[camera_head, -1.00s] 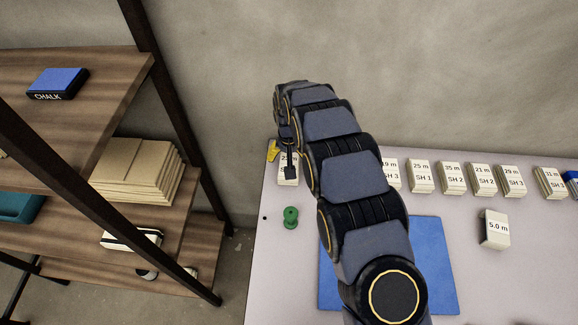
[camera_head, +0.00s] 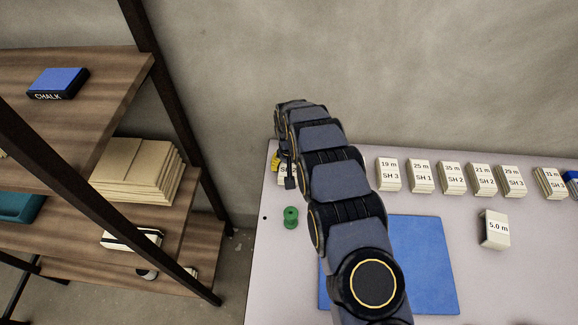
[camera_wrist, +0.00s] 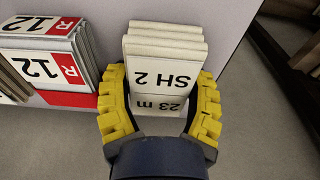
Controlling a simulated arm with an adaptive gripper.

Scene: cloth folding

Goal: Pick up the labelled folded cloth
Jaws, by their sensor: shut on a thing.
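A labelled folded cloth (camera_wrist: 163,72) in cream layers, marked "SH 2" and "23 m", stands between the yellow fingers of my gripper (camera_wrist: 160,112) in the wrist view. The fingers are shut on its two sides. In the head view the same cloth (camera_head: 286,175) is at the table's back left corner, mostly hidden behind my gripper (camera_head: 287,172) and arm. Whether it touches the table cannot be told.
Several similar labelled cloths (camera_head: 420,176) stand along the table's back edge. A "5.0 m" cloth (camera_head: 494,229), a blue mat (camera_head: 425,260) and a green spool (camera_head: 291,217) lie nearer. Cards marked "12" (camera_wrist: 40,62) are beside my gripper. A wooden shelf (camera_head: 185,225) stands left.

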